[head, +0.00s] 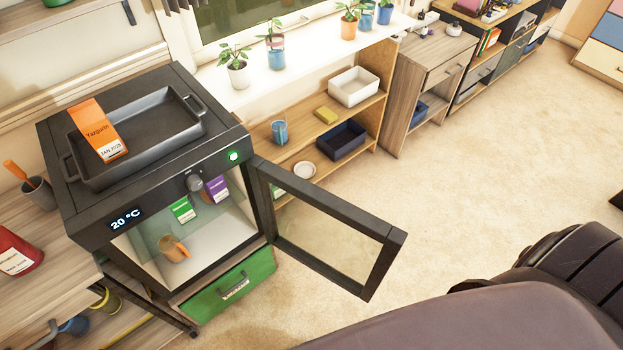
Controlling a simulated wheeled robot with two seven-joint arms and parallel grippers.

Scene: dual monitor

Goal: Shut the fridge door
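The fridge (150,203) is a small dark cabinet at the left, with a 20 °C display, a knob and a lit green button on its front top edge. Its dark-framed glass door (330,232) stands wide open, hinged at the right side of the opening and reaching out to the right over the floor. Inside are an orange mug (173,247), a green box (183,209) and a purple box (217,188). Neither of my grippers is in view.
A dark tray (175,122) with an orange carton (97,130) sits on the fridge. A green drawer (232,288) is below. Carpet (480,160) is clear beyond the door.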

